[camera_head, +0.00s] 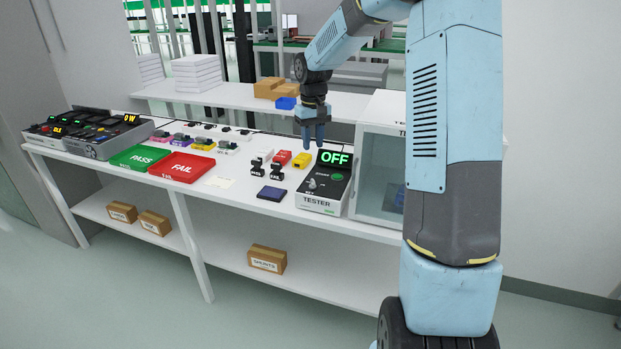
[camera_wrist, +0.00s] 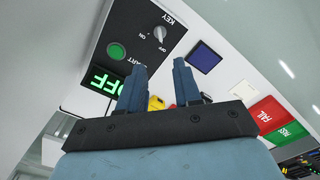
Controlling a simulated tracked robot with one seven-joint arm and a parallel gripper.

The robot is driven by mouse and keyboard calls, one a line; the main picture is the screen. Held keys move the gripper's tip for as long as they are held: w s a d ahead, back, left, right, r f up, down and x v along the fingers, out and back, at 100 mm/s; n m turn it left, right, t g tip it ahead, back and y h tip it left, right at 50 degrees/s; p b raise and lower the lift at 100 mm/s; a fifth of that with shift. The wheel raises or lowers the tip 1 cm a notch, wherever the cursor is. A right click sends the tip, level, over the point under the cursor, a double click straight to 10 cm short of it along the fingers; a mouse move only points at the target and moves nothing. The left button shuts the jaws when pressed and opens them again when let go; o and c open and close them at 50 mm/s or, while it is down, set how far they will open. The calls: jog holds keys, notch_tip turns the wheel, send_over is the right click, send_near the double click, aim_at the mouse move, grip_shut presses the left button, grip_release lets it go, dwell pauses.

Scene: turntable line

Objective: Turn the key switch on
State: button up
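The key switch (camera_wrist: 160,33) is a silvery knob on the tester's dark top panel, beside the labels KEY, ON and OFF. In the head view the key switch (camera_head: 312,183) is small, and its setting is hard to read. The tester (camera_head: 318,203) is a box with a lit green display (camera_head: 335,158) reading OFF. A round green START button (camera_wrist: 116,51) sits between the key switch and the display. My gripper (camera_head: 313,145) is above the table behind the tester, pointing down. Its fingers (camera_wrist: 160,85) are apart and empty, clear of the key switch.
A glass-fronted cabinet (camera_head: 377,175) stands right of the tester. A dark blue pad (camera_head: 271,194), two stamps, and red and yellow blocks (camera_head: 301,160) lie left of it. Green PASS (camera_head: 141,158) and red FAIL (camera_head: 182,167) trays are further left.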

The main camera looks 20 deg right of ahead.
aim_at(313, 179)
notch_tip(313, 179, down, 13)
dwell(0.5)
jog(key=shift+c, duration=0.2)
grip_shut()
